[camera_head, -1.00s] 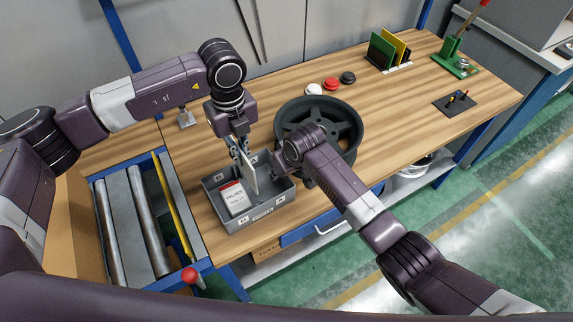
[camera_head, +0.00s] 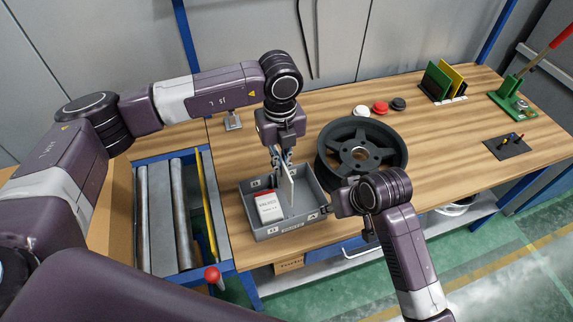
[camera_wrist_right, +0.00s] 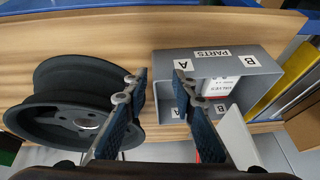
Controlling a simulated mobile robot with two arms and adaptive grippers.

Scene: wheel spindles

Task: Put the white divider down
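Whether the divider touches the bin floor is hidden. My right gripper (camera_head: 326,210) is at the bin's right side. In the right wrist view its fingers (camera_wrist_right: 157,78) are apart, with the bin's side wall (camera_wrist_right: 160,75) seen between them; contact is unclear.
A dark wheel (camera_head: 378,137) lies right of the bin, close to my right gripper. White, red and black round pieces (camera_head: 380,107) lie behind it. Green and yellow plates (camera_head: 442,80) stand in a rack at the back right. A roller conveyor (camera_head: 180,215) is left of the table.

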